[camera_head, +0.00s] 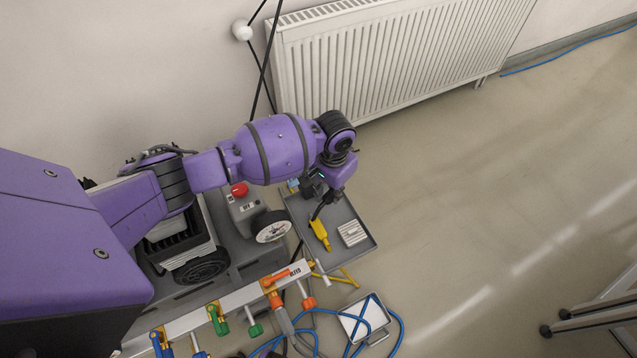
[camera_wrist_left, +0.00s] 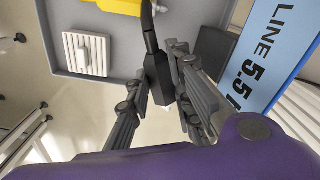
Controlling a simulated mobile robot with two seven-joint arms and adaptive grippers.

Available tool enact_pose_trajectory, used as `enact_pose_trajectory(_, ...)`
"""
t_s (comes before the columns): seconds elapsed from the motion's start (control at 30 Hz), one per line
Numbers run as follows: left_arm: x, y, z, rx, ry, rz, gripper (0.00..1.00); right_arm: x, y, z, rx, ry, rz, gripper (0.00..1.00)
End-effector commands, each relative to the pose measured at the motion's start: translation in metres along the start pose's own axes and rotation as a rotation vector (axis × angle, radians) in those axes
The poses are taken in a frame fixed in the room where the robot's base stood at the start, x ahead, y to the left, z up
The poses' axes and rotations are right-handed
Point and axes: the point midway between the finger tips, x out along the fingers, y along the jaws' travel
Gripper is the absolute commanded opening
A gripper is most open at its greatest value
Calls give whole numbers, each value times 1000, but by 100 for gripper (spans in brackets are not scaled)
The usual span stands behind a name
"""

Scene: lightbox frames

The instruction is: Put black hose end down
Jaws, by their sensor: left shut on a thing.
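My left gripper (camera_head: 319,205) is above the grey tray (camera_head: 366,256) at the cart's far right side. In the left wrist view its two ribbed fingers (camera_wrist_left: 163,100) are shut on the black hose end (camera_wrist_left: 158,76), a dark body with a thin neck running up past the tray edge. In the head view only a short dark piece (camera_head: 315,213) shows below the gripper. A yellow tool-like piece (camera_head: 319,234) lies on the tray just below the gripper; its edge also shows in the left wrist view (camera_wrist_left: 112,5). My right gripper is not in view.
A white ribbed block (camera_head: 352,233) lies on the tray's right part. A red button box (camera_head: 240,200) and round gauge (camera_head: 273,232) stand to the left. A valve rail (camera_head: 240,299), blue hose (camera_head: 399,330) and small white tray (camera_head: 374,308) are nearer. Open floor lies right.

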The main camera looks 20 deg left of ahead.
Motion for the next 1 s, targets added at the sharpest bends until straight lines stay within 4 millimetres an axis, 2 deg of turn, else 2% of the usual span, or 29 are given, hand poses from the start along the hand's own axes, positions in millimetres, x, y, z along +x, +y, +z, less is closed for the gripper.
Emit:
enact_pose_trajectory(0.07, 5, -3, -6, -1, 3, -1, 0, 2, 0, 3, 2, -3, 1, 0)
enact_pose_trajectory(0.27, 33, -2, -5, 0, 2, 0, 0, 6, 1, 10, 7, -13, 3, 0)
enact_pose_trajectory(0.77, 40, -3, -5, 0, 3, -1, 0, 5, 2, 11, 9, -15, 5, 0)
enact_pose_trajectory(0.8, 39, -3, -5, 0, 4, -1, 25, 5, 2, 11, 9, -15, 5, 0)
enact_pose_trajectory(0.9, 39, -3, -5, 0, 4, -1, 39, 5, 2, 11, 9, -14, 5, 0)
enact_pose_trajectory(1.0, 39, -3, -5, 0, 3, -1, 39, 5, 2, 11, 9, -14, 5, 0)
